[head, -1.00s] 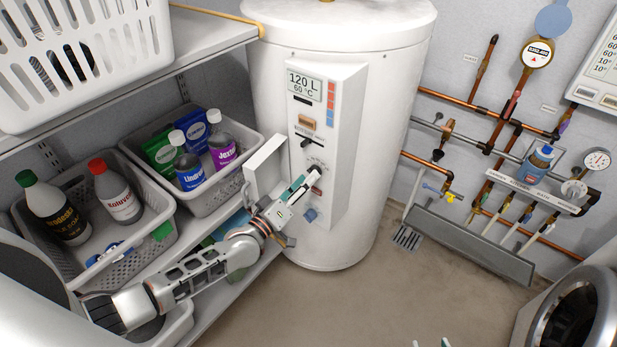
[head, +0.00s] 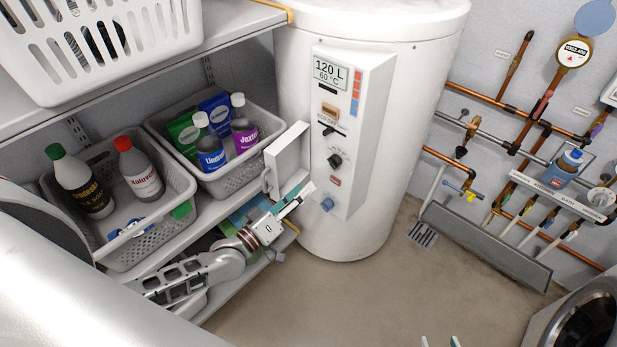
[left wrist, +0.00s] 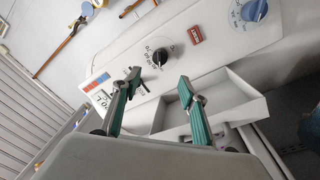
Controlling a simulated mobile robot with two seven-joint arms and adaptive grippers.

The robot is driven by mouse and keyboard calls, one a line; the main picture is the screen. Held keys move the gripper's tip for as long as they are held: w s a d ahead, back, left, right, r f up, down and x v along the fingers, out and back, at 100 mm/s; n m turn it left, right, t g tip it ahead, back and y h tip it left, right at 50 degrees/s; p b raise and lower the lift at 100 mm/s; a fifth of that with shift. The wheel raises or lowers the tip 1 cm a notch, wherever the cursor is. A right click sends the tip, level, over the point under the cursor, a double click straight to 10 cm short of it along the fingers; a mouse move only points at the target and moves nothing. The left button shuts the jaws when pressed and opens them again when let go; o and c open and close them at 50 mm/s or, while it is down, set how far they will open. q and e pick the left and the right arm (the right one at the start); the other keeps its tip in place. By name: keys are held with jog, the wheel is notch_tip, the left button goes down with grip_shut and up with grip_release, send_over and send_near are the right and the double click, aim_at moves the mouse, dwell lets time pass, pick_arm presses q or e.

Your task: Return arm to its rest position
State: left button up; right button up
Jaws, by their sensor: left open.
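My left arm reaches in from the left in the head view. Its gripper (head: 301,194) is open and empty, in front of the lower left of the boiler's control panel (head: 350,130), apart from the dials. In the left wrist view the two teal fingers (left wrist: 158,92) stand wide apart with nothing between them. The black dial (left wrist: 164,57) and blue knob (left wrist: 254,10) lie beyond them. The panel's white cover (head: 287,158) stands swung open to the left. Two teal tips of my right gripper (head: 440,342) show apart at the bottom edge; the rest is out of view.
A shelf at left holds a grey basket (head: 120,255) with bottles and another basket (head: 228,180) with bottles and boxes, close to my left arm. A white laundry basket (head: 100,45) sits above. Copper pipes (head: 480,165) line the right wall. The floor (head: 370,290) in front is clear.

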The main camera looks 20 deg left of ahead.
pick_arm(q)
jog(key=s+d+f+m+g, duration=0.3)
jog(key=s+d+f+m, duration=0.3)
jog(key=s, duration=0.3)
jog(key=s+a+f+m+g+y, duration=0.1)
jog(key=s+f+g, duration=0.1)
jog(key=s, duration=0.4)
jog(key=s+a+f+m+g+y, duration=0.1)
jog(key=s+f+m+g+y, duration=0.1)
jog(key=s+f, duration=0.3)
jog(key=shift+s+m+y, duration=0.3)
jog(key=shift+s, duration=0.1)
jog(key=shift+f, duration=0.1)
